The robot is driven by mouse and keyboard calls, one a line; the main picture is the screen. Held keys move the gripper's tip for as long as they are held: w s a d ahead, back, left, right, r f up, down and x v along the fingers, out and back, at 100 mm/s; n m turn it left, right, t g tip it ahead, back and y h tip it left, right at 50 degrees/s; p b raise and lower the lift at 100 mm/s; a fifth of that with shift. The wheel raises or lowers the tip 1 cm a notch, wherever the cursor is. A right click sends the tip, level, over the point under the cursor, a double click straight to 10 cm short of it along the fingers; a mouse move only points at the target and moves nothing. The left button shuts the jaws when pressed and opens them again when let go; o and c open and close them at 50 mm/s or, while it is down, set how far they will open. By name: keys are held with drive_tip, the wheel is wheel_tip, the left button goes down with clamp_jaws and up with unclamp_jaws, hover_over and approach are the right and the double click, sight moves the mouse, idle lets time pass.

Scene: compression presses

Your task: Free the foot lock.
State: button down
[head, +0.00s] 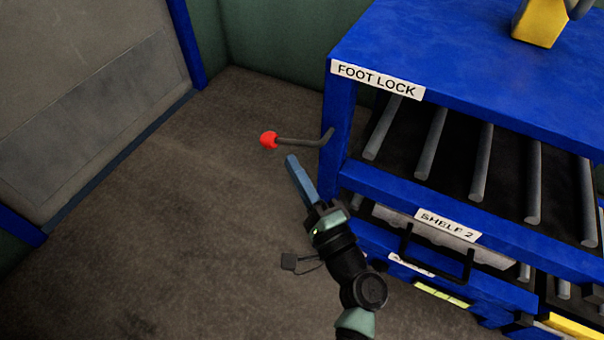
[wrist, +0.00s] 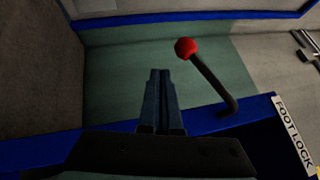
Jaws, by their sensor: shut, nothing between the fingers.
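The foot lock lever is a bent grey rod (head: 300,141) with a red ball knob (head: 268,140), sticking out to the left from the blue rack's corner post. A white FOOT LOCK label (head: 377,81) is on the rack's top edge above it. My gripper (head: 292,160) is shut and empty, its fingertips close to the knob in the head view; the exact gap cannot be told. In the wrist view the shut fingers (wrist: 160,75) point ahead, with the red knob (wrist: 186,47) up and to the right of the tips, apart from them in the picture.
The blue rack (head: 450,75) with roller shelves stands right of my arm. Its SHELF 2 label (head: 447,225) and a black handle (head: 437,262) are lower down. A yellow object (head: 540,22) sits on top. A grey door panel (head: 90,95) is at left; floor between is clear.

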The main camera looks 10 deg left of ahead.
drive_tip(key=s+d+f+p, duration=0.1)
drive_tip(key=s+f, duration=0.5)
drive_tip(key=f, duration=0.2)
drive_tip(key=shift+d+f+p, duration=0.3)
drive_tip(key=shift+d+p, duration=0.05)
